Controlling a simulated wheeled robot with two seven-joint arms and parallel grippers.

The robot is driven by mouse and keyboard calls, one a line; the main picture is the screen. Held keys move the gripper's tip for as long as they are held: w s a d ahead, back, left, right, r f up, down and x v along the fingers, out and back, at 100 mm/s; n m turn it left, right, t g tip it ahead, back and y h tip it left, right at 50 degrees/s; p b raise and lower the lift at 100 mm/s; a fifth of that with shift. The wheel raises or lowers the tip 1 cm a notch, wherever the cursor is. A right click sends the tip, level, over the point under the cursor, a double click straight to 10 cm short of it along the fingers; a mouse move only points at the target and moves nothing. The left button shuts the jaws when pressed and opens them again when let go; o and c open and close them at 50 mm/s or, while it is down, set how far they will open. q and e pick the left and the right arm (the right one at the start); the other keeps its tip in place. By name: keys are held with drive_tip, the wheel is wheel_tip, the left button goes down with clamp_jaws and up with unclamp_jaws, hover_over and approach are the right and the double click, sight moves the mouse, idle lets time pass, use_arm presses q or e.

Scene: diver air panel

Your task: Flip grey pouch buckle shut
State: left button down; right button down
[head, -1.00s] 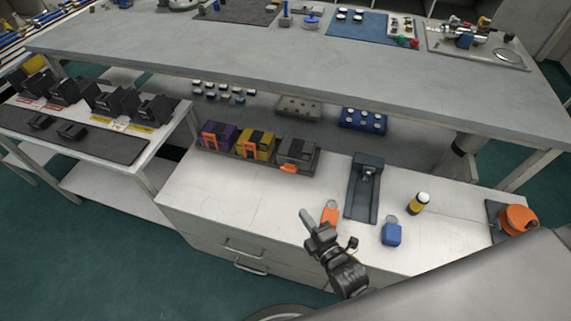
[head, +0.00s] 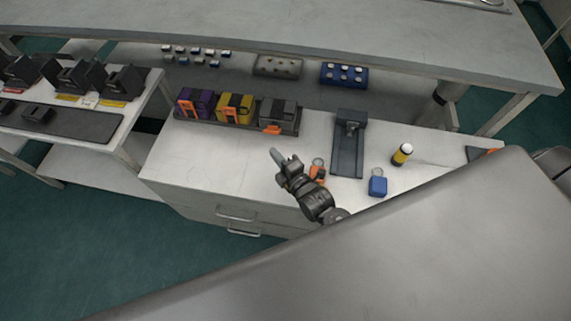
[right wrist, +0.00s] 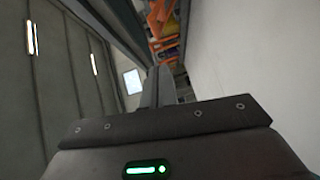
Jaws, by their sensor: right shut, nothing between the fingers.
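The grey pouch (head: 281,113) stands at the right end of a row of three in a dark tray on the white counter. Its orange buckle (head: 272,129) sticks out at its lower front left, unlike the upright orange straps on the other two pouches. My right gripper (head: 277,157) is shut and empty. In the head view it shows in front of the grey pouch, apart from it. In the right wrist view its fingers (right wrist: 159,86) are together, pointing toward blurred orange and yellow shapes. My left gripper is not in view.
The purple pouch (head: 196,103) and yellow pouch (head: 235,109) stand left of the grey one. An orange tag (head: 318,173) lies beside my right gripper. A shelf overhangs behind.

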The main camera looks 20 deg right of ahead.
sight(273, 129)
drive_tip(key=w, duration=0.3)
drive_tip(key=w+d, duration=0.1)
drive_tip(key=shift+w+f, duration=0.35)
drive_tip(key=shift+w, duration=0.05)
drive_tip(key=shift+w+d, duration=0.25)
drive_tip(key=shift+w, duration=0.15)
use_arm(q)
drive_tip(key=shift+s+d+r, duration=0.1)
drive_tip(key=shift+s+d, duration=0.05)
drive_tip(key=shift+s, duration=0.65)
